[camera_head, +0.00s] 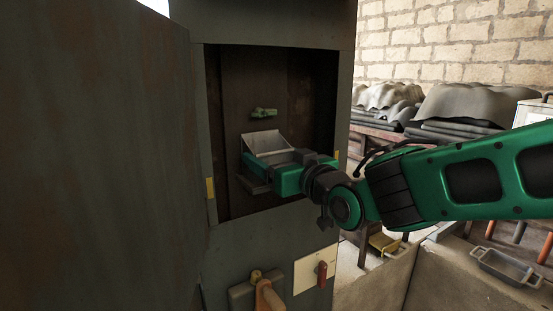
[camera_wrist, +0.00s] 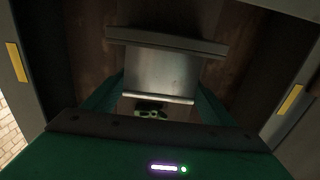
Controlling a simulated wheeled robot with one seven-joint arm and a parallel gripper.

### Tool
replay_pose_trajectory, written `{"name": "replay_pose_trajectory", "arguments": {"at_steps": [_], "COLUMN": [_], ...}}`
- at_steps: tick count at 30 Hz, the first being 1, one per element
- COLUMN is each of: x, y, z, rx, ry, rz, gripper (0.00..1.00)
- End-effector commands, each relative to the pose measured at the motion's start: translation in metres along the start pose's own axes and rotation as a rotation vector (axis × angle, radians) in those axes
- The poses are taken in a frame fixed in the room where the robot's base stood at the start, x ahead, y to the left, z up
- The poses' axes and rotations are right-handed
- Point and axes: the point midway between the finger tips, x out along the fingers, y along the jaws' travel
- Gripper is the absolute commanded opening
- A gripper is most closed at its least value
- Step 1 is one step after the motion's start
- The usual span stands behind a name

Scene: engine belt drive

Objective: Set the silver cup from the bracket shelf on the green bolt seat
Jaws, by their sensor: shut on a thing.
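The silver cup (camera_head: 268,142) shows as a flat-sided, tilted silver piece at my gripper, inside the open cabinet. In the wrist view, the silver cup (camera_wrist: 160,72) fills the space between the two green fingers. My gripper (camera_head: 279,160) is shut on it; the finger contacts are partly hidden. The bracket shelf (camera_head: 254,184) is a dark ledge below the gripper, and it also shows in the wrist view (camera_wrist: 165,42). The green bolt seat (camera_head: 264,113) is on the cabinet's back wall, above and apart from the cup. It also shows in the wrist view (camera_wrist: 152,110), beyond the cup's bright edge.
The cabinet frame (camera_head: 202,120) closes in on both sides of my gripper. A large dark door panel (camera_head: 95,150) stands at the left. Below the opening are an orange-handled lever (camera_head: 268,296) and a red switch (camera_head: 322,275). The recess above the bolt seat is clear.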

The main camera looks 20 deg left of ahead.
Motion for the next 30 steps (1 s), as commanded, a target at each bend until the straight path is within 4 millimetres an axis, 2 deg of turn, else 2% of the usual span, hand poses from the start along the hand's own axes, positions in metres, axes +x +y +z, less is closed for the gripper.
{"name": "replay_pose_trajectory", "arguments": {"at_steps": [2, 3, 5, 13, 17, 30], "x": [0.000, 0.000, 0.000, -0.001, -0.009, -0.085], "y": [0.000, 0.000, 0.000, 0.000, 0.001, 0.002], "z": [0.000, 0.000, 0.000, 0.000, 0.000, 0.000], "rx": [0.000, 0.000, 0.000, 0.000, 0.000, 0.000], "ry": [0.000, 0.000, 0.000, -0.001, 0.000, 0.001], "rz": [0.000, 0.000, 0.000, 0.000, 0.001, 0.001], "gripper": [0.52, 0.85, 0.99, 1.00, 1.00, 1.00]}}
